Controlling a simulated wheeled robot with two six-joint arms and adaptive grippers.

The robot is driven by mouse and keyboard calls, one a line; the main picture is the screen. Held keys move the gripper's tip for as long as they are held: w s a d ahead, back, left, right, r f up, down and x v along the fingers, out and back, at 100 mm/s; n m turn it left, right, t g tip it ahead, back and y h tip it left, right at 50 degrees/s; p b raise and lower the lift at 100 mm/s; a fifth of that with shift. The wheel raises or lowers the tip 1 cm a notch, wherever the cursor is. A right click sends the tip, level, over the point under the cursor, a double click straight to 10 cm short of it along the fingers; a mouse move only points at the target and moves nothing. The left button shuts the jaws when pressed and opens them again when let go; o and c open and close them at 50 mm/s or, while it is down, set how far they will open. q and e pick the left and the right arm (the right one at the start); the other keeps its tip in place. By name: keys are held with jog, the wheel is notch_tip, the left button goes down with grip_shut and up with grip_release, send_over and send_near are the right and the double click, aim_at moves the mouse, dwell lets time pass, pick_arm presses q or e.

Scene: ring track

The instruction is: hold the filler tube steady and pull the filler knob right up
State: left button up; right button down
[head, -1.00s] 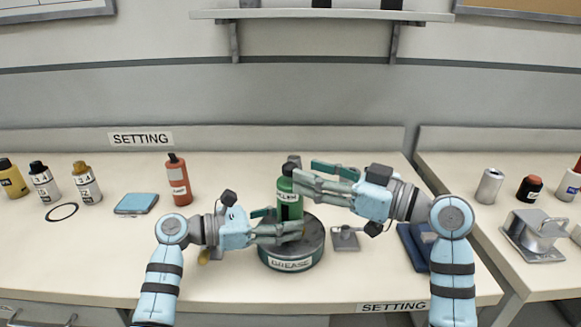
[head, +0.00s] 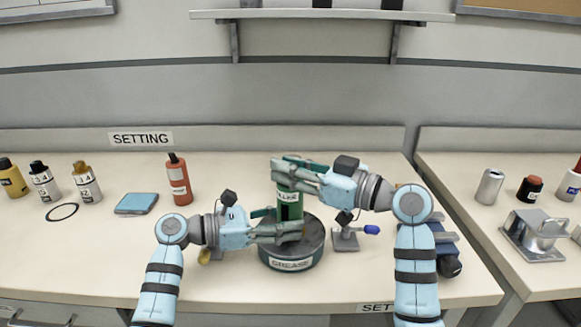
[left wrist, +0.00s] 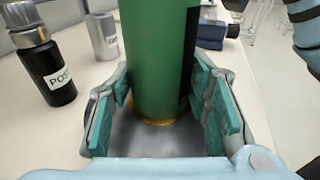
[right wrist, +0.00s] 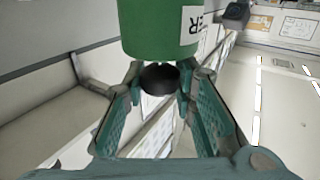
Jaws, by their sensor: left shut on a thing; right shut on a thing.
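The green filler tube (head: 289,207) stands upright on the round dark grease tin (head: 318,250). My left gripper (head: 290,231) is shut around the tube low down. In the left wrist view the tube (left wrist: 158,60) stands between its two finger pads, above a yellowish ring at its foot. My right gripper (head: 281,172) is at the tube's top, shut on the filler knob, which its fingers hide in the head view. In the right wrist view the dark knob (right wrist: 160,78) is between the fingertips, close to the end of the green tube (right wrist: 160,30).
A red bottle (head: 178,180) and a blue pad (head: 136,204) stand behind to the left. A small stand with a blue handle (head: 371,230) is right of the tin. Dark blue items (head: 447,262) lie partly behind my right arm.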

pick_arm(q)
jog(key=shift+f, duration=0.1)
pick_arm(e)
jog(key=shift+r, duration=2.5)
jog(key=c, duration=1.3)
grip_release()
jog(key=shift+d, duration=0.15)
jog(key=v, duration=1.1)
jog(key=shift+s+d, duration=0.3)
jog(key=shift+s, duration=0.05)
jog(key=shift+f, duration=0.1)
